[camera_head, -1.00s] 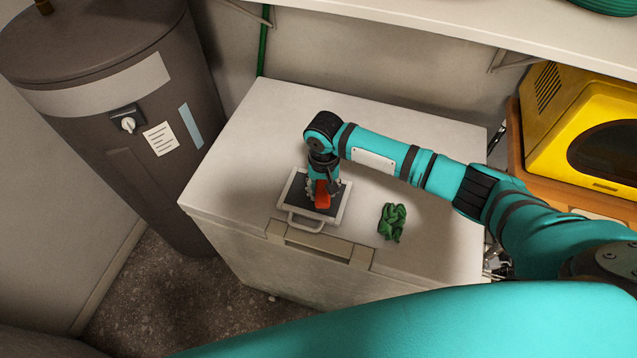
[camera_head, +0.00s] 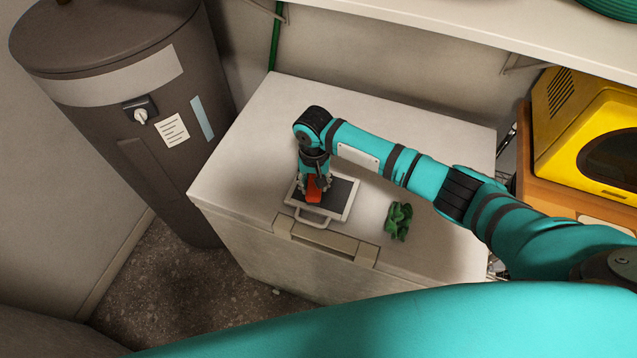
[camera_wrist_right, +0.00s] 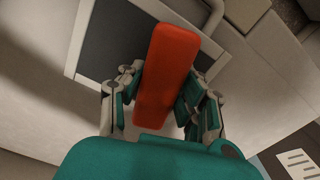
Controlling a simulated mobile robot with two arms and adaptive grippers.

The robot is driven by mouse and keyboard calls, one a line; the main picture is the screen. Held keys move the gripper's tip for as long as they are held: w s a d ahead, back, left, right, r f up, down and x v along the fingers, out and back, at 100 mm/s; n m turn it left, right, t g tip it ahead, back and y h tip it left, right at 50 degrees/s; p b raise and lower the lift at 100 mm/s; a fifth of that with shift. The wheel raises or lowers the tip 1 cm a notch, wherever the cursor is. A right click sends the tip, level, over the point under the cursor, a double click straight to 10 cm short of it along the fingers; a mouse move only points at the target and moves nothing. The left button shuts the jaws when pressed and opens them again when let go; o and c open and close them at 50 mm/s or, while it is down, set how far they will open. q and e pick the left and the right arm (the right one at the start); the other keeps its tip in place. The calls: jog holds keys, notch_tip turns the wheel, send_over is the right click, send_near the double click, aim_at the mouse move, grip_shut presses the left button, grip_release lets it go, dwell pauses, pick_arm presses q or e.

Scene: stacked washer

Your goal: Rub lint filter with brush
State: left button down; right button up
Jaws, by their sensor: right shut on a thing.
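The lint filter (camera_head: 345,204) is a light frame with a dark mesh and a handle loop at the front. It lies flat on the white chest's lid; its frame and mesh also show in the right wrist view (camera_wrist_right: 105,35). My right gripper (camera_head: 314,188) points down over the filter's left part and is shut on the red brush (camera_wrist_right: 166,75). The brush (camera_head: 314,190) is over the mesh; its underside is hidden, so I cannot tell whether it touches. The left gripper is not in view.
The white chest (camera_head: 250,130) has bare lid around the filter. A crumpled green cloth (camera_head: 399,221) lies right of the filter. A dark cylindrical tank (camera_head: 110,110) stands at the left, a yellow appliance (camera_head: 560,110) at the right. A shelf (camera_head: 430,25) overhangs the back.

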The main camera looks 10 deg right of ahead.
jog(key=shift+r, duration=0.1)
notch_tip(320, 180, up, 2)
jog(key=p, duration=0.3)
jog(key=shift+r, duration=0.25)
jog(key=shift+r+p, duration=0.55)
jog(key=shift+r, duration=1.15)
jog(key=shift+r, duration=1.5)
